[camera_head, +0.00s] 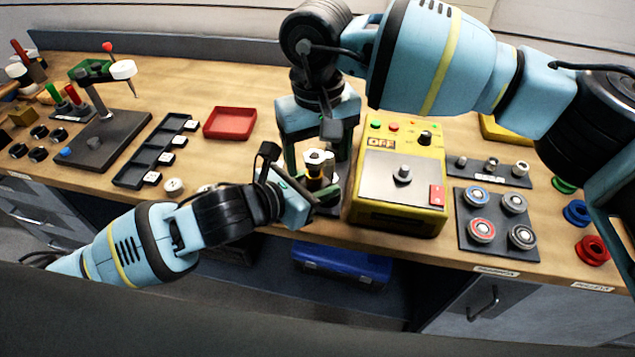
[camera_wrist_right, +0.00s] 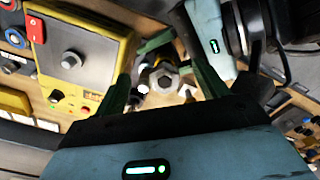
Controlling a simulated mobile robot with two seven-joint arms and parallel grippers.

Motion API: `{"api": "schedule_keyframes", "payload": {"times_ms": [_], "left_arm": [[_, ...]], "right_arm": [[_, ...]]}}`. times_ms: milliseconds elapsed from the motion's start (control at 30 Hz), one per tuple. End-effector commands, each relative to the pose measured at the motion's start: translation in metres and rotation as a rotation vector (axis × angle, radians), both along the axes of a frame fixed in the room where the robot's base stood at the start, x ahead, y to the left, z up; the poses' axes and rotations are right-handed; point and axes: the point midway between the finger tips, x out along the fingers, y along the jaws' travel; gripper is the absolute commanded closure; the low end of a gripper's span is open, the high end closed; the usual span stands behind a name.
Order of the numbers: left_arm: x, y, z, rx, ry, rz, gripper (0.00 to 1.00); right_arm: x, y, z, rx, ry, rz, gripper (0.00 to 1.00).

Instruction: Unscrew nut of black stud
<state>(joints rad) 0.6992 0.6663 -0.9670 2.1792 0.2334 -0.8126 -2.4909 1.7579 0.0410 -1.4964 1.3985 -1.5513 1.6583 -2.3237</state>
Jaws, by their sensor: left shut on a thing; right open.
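A silver hex nut (camera_head: 314,156) sits on top of a dark upright piece, the black stud (camera_head: 314,183), left of the yellow box. In the right wrist view the nut (camera_wrist_right: 164,80) lies between my right fingers, with a gap on both sides. My right gripper (camera_head: 315,160) points down over the nut from above, open; its green fingers (camera_wrist_right: 165,88) straddle it. My left gripper (camera_head: 308,190) comes in from the front left and is shut on the stud below the nut. The grip itself is partly hidden by the fingers.
The yellow box (camera_head: 400,217) with knobs and a red switch stands close to the right. A red tray (camera_head: 230,123) and a black slotted tray (camera_head: 150,155) lie left. A dark plate with several round pieces (camera_head: 497,248) lies right. The bench's front edge is close.

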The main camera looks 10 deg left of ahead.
Motion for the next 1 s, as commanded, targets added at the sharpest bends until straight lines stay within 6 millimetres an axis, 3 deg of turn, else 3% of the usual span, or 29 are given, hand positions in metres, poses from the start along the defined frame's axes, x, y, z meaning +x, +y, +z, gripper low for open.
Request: {"api": "schedule_keyframes", "payload": {"times_ms": [33, 200, 233, 1000], "left_arm": [[-0.0046, -0.0074, 0.0033, -0.003, -0.01, -0.022, 1.0], [-0.0058, -0.0082, 0.0034, -0.005, -0.01, -0.025, 1.0], [-0.0058, -0.0083, 0.0036, -0.006, -0.01, -0.025, 1.0], [-0.0028, -0.0038, 0.0027, -0.003, -0.008, -0.012, 1.0]], "right_arm": [[-0.0042, 0.0083, 0.002, 0.019, -0.001, -0.039, 0.09], [-0.0033, 0.0082, 0.0024, 0.018, -0.003, -0.219, 0.13], [-0.0032, 0.008, 0.0025, 0.018, -0.003, -0.251, 0.09], [0.0, 0.0036, 0.0016, 0.006, -0.009, -1.073, 0.09]]}}
